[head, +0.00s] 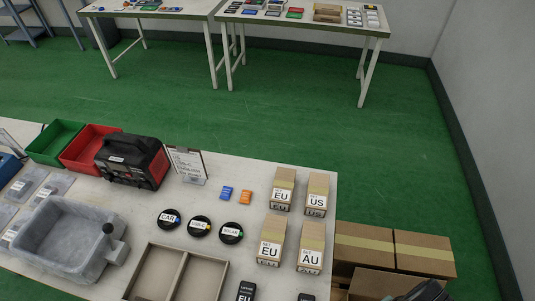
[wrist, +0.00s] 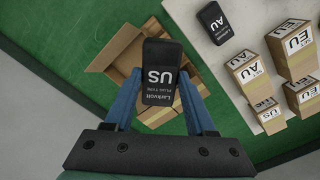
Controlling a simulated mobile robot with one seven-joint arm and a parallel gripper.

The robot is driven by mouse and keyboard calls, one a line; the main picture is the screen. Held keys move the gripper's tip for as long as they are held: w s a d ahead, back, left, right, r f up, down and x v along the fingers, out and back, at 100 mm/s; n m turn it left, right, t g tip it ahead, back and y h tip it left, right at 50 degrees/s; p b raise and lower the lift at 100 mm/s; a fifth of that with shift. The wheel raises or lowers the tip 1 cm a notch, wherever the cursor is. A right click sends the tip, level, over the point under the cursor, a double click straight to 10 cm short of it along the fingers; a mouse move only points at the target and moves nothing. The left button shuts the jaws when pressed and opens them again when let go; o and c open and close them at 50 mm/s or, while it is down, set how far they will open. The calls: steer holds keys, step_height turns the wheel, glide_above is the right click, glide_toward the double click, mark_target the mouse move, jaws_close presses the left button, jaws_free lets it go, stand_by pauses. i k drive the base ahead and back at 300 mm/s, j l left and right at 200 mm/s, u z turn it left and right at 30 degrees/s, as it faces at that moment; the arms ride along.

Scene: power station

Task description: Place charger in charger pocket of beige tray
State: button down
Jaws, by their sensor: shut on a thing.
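My gripper (wrist: 158,82) is shut on a black charger (wrist: 161,75) labelled US, held between its two blue fingers. In the wrist view the charger is over the floor and an open cardboard box, off the table's edge. A dark shape at the bottom right edge of the head view may be the charger or my gripper; I cannot tell. The beige tray (head: 181,275) lies at the bottom of the head view, its lower part cut off. Two compartments show, with nothing seen in them. Which pocket is the charger's cannot be told.
A black EU charger (head: 245,291) lies right of the tray; an AU charger (wrist: 214,22) lies on the table in the wrist view. Several small boxes (head: 283,188) stand near the table's right edge. Round black coils (head: 199,226) lie behind the tray, a grey bin (head: 40,222) left.

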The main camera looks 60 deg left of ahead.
mark_target(157, 276)
steer(key=i+j+u, duration=0.25)
steer(key=i, duration=0.15)
steer(key=u, duration=2.65)
